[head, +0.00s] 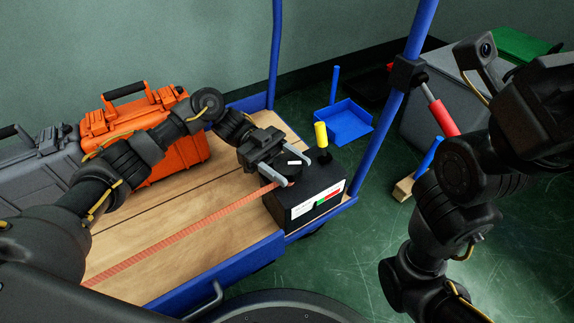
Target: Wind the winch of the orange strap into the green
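The winch is a black box (297,211) at the front right corner of a wooden cart deck. Its front has a white, green and red scale (317,201); the pointer is too small to read. A yellow crank handle (321,134) stands upright at its back. The orange strap (170,244) runs straight across the deck from the lower left to the box. My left gripper (289,184) is over the box top, its grey fingers apart, with the yellow handle outside them. It hides part of the winch top. My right arm is at the right; its fingertips do not show.
An orange case (180,155) and a grey case (40,165) stand on the deck (215,230). Blue posts (385,120) rise at the cart's corners.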

